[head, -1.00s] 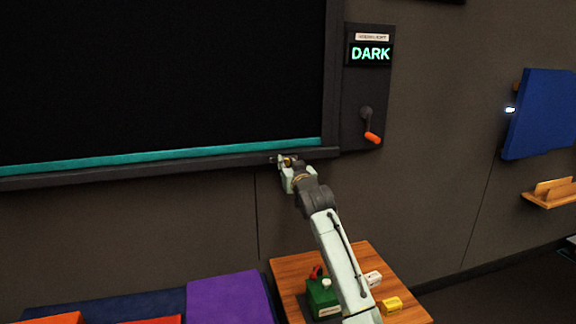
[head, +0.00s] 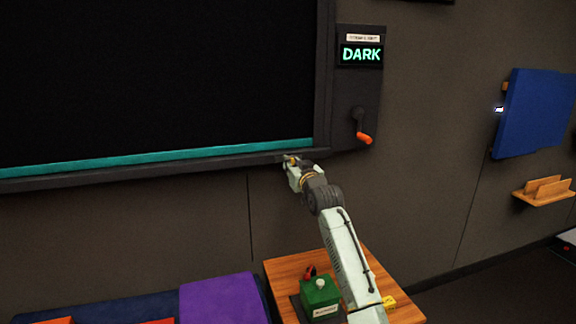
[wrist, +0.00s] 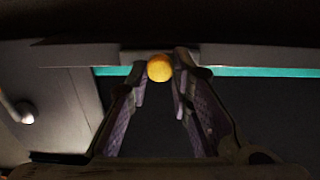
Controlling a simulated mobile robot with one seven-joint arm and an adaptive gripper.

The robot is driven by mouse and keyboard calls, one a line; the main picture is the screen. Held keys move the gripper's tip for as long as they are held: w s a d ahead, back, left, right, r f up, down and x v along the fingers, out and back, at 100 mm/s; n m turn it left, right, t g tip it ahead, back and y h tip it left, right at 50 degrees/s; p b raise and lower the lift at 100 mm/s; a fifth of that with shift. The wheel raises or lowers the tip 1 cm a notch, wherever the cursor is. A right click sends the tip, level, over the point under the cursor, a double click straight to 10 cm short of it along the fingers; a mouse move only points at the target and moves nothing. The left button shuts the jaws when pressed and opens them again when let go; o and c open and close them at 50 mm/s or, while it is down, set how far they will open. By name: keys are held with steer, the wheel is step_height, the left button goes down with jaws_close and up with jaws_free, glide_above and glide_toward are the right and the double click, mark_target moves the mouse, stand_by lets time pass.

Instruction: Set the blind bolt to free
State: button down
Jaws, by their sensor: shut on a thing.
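My gripper (head: 289,162) is at the lower right of the dark blind, on its bottom ledge. In the wrist view my gripper (wrist: 159,78) has its two fingers closed on a round yellow-orange knob (wrist: 159,67), which I take to be the blind bolt's knob. In the head view the bolt is mostly hidden by my gripper. The dark blind (head: 150,80) is down, with a teal strip (head: 150,155) along its lower edge. The display (head: 361,54) right of the blind reads DARK.
A crank with an orange handle (head: 364,138) hangs on the panel under the display. Below my arm is a wooden table (head: 285,270) with a green box (head: 319,292). A purple mat (head: 222,300) lies to its left. A blue board (head: 540,113) is on the right wall.

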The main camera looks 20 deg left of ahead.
steer(key=shift+w+d, duration=0.1)
steer(key=shift+d, duration=0.1)
steer(key=c, duration=1.4)
jaws_free()
steer(key=shift+c, duration=0.2)
steer(key=v, duration=1.2)
